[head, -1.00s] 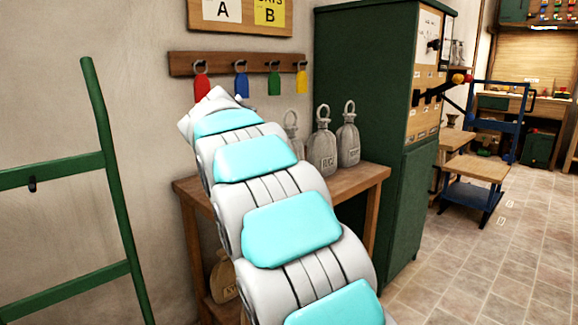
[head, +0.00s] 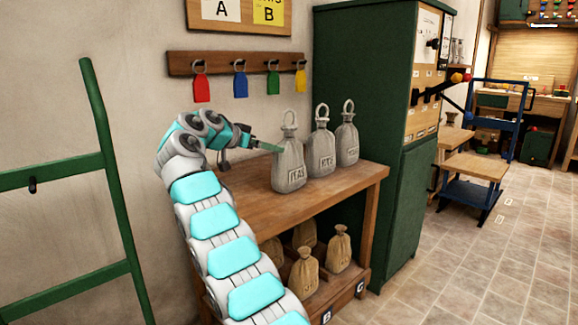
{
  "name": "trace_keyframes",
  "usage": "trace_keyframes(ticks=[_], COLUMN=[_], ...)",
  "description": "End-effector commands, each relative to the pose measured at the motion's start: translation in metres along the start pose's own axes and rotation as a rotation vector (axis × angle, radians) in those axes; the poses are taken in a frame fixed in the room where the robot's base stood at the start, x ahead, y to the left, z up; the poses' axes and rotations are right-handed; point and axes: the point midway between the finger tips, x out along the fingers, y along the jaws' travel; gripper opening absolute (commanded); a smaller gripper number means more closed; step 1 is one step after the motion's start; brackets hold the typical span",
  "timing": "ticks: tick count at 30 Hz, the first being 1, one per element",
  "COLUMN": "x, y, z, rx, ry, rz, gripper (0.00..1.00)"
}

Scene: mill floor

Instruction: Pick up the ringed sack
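Three grey sacks with a ring on top stand upright in a row on the wooden table: a near left one (head: 289,168), a middle one (head: 321,152) and a right one (head: 347,145). Each has dark lettering that is too small to read surely. The finger gap is not visible.
Several tan tied sacks without visible rings, one of them in front (head: 304,270), stand on the lower shelf. A green cabinet (head: 358,140) rises right behind the table. Coloured tags hang from a wall rack (head: 220,64). A green frame (head: 115,190) stands left. The tiled floor at right has free room.

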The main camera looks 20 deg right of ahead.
Motion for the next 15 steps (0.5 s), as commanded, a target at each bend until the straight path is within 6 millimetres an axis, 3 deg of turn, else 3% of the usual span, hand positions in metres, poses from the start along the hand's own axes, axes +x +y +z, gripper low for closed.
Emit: trace_keyframes(ticks=[15], x=[0.066], y=[-0.001], z=[0.001], rx=[-0.001], ry=[0.001], rz=[0.0], gripper=[1.0])
